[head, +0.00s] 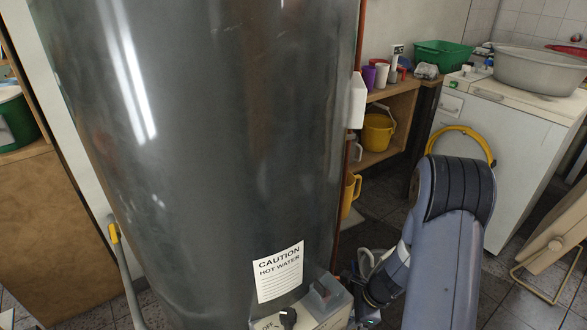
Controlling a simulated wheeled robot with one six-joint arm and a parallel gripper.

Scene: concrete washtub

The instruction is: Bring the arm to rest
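My arm rises at the lower right of the head view, with a grey-blue link and a black ribbed joint. It bends over at the top and runs down and left to a dark wrist beside the boiler's control box (313,312). My gripper's fingers cannot be made out there, so I cannot tell whether they are open or shut, or whether they hold anything. The large dark metal boiler (215,150) fills the middle of the view. It carries a white "CAUTION HOT WATER" label (279,272).
A wooden shelf (397,100) with a yellow bucket (377,132) stands behind the boiler. A white washing machine (490,150) carries a grey basin (540,70). A tan folding panel (556,232) is at the right edge. Tiled floor (495,285) shows between the arm and the panel.

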